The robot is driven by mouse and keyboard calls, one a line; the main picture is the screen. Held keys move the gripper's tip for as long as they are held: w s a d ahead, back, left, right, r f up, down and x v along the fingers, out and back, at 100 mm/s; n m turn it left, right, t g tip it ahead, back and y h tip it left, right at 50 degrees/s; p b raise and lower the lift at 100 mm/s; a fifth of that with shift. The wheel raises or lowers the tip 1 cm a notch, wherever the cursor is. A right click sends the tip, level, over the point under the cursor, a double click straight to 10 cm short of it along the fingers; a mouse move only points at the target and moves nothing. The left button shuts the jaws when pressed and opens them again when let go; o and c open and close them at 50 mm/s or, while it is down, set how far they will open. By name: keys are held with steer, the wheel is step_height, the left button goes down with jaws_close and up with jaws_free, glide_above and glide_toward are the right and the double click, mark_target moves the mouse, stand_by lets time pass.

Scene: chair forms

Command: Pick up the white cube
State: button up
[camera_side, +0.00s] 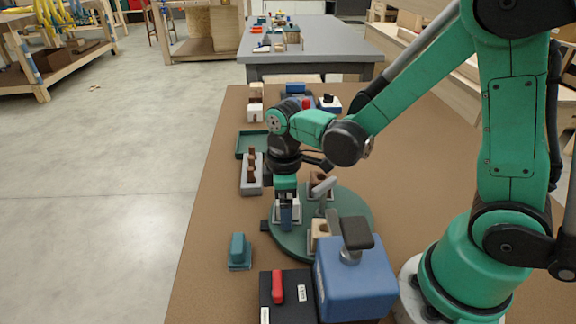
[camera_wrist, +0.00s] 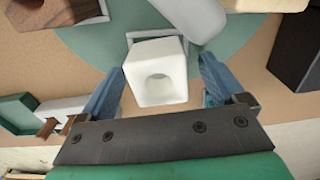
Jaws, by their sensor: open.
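The white cube (camera_wrist: 158,72), with a round hollow in the face towards the camera, sits between my gripper's two blue fingers in the wrist view. My gripper (camera_wrist: 162,70) is open, with one finger on each side of the cube. A small gap shows on both sides. In the side view my gripper (camera_side: 287,212) points down at the left part of the green round plate (camera_side: 350,236). There, white surfaces of the cube (camera_side: 296,208) show beside the near finger, which hides part of it. A thin pale square frame shows behind the cube in the wrist view.
The plate also bears a grey lever (camera_side: 324,188) and wooden blocks (camera_side: 319,231). A blue box (camera_side: 355,280) with a dark handle and a black box (camera_side: 287,305) with a red handle stand nearby. A teal block (camera_side: 240,252) and grey peg holder (camera_side: 251,180) are left.

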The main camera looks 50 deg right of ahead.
jaws_close()
steer(key=shift+r, duration=0.1)
